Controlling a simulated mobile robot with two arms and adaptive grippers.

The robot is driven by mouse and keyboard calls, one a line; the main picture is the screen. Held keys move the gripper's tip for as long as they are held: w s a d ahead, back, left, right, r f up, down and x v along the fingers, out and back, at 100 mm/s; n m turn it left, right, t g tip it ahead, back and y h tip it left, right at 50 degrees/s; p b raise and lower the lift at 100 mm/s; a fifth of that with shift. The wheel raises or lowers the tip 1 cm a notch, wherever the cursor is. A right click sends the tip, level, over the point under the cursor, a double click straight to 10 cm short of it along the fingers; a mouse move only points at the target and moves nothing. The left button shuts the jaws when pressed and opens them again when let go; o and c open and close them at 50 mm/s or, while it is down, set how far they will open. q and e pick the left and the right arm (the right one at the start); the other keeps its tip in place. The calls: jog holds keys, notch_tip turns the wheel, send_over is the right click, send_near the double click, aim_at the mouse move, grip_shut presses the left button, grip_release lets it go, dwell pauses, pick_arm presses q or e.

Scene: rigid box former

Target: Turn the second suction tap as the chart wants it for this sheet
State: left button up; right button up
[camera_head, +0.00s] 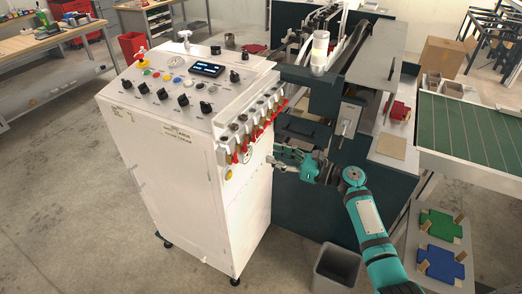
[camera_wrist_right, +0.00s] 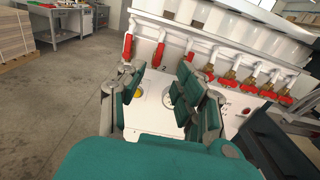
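A row of suction taps with red handles (camera_head: 262,124) runs along the upper right side of the white cabinet. In the right wrist view the second tap's red handle (camera_wrist_right: 158,55) hangs down from the white pipe, above what looks like a "2" on the panel. The first handle (camera_wrist_right: 127,46) is left of it and also hangs down. Farther right, several handles look tilted. My right gripper (camera_head: 277,160) is beside the cabinet, below the taps. In its wrist view the gripper (camera_wrist_right: 158,80) is open, fingers either side of and below the second handle, apparently not touching it. My left gripper is not seen.
The cabinet top carries a control panel with knobs and a small display (camera_head: 205,69). Dark machinery (camera_head: 330,130) stands close to the right of my right gripper. A grey bin (camera_head: 335,268) is on the floor below. Green and blue cut sheets (camera_head: 440,225) lie at the right.

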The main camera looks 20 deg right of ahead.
jog(key=shift+v, duration=1.55)
